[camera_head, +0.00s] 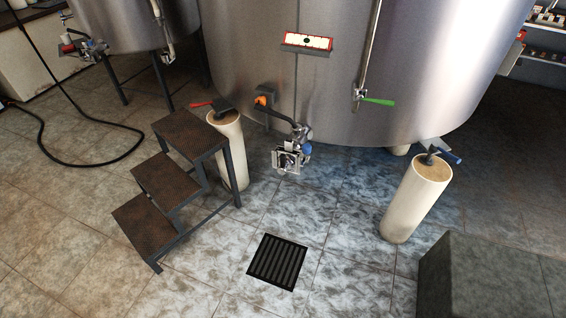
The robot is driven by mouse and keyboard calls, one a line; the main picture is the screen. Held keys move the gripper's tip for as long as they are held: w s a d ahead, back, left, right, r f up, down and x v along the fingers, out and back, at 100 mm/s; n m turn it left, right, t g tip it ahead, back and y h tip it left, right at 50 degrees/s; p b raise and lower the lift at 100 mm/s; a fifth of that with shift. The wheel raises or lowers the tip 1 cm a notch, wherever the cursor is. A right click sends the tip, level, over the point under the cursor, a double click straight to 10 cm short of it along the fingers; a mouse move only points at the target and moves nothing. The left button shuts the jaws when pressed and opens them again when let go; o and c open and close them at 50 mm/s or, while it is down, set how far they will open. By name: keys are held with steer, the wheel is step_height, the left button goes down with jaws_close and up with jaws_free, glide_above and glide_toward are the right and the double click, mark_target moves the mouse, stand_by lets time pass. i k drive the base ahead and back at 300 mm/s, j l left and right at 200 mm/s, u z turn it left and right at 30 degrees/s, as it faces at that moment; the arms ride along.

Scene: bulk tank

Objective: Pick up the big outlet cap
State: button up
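The big steel tank (330,70) fills the upper middle of the head camera view. A metal outlet fitting (302,133) with a blue part hangs low at its front. At the fitting's lower end is a pale, squarish metal piece (288,160). It may hold the big outlet cap, but it is too small to tell the cap apart from the fitting. A dark piece with a red handle (202,103) lies on the left pale post. A dark piece with a blue handle (446,155) lies on the right post. My gripper is not in view.
Brown metal steps (168,190) stand left of the left post (229,150). The right post (414,200) leans in view. A floor drain (277,262) lies in front. A dark grey block (490,280) fills the lower right. Tiled floor around the drain is clear.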

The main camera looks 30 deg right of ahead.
mark_target(285, 160)
steer(key=i+j+u, duration=0.1)
steer(key=i+u, duration=0.15)
steer(key=i, duration=0.2)
steer(key=i+u, duration=0.25)
steer(key=i, duration=0.15)
